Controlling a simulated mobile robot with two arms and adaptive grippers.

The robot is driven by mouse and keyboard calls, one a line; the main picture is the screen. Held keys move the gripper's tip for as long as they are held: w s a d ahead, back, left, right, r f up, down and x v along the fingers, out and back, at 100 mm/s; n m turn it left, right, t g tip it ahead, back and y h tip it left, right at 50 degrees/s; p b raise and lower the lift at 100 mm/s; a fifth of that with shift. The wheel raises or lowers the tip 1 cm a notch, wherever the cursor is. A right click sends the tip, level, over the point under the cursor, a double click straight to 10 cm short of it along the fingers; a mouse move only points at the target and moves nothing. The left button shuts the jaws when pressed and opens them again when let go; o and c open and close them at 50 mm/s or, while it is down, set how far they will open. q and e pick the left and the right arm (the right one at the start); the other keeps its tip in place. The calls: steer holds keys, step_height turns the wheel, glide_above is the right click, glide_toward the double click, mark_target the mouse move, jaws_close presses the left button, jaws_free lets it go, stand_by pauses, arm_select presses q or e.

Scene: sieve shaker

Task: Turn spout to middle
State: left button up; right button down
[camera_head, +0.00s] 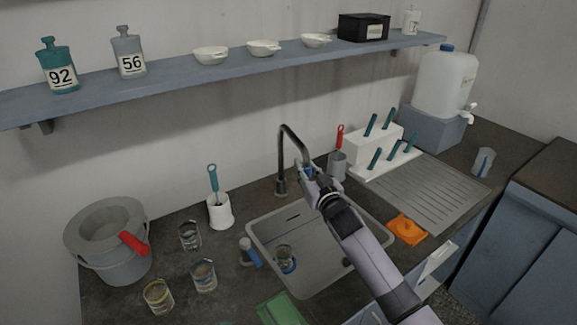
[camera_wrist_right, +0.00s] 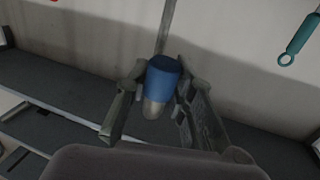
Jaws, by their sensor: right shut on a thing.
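The spout (camera_head: 287,135) is a dark, arched tap rising from the counter behind the sink (camera_head: 312,280). Its outlet end points toward the front right, over the sink's back part. My right gripper (camera_head: 308,172) is at that end, with its fingers on either side of the blue tip. In the right wrist view the blue tip (camera_wrist_right: 163,76) sits between the two fingers, with a metal end below it. The gripper is shut on the spout's end. My forearm hides part of the sink. My left gripper is not in view.
A glass (camera_head: 285,257) stands in the sink. Several beakers and a grey bucket (camera_head: 107,258) are at left. A white rack (camera_head: 375,150), a ribbed drainboard (camera_head: 425,195) and an orange cloth (camera_head: 407,229) are at right. A shelf (camera_head: 180,82) runs above.

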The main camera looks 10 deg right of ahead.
steer(key=shift+w+d, duration=0.35)
steer(key=shift+d, duration=0.6)
steer(key=shift+w+d, duration=0.3)
steer(key=shift+d, duration=0.6)
steer(key=c, duration=1.3)
jaws_free()
steer(key=shift+c, duration=0.2)
steer(key=v, duration=1.2)
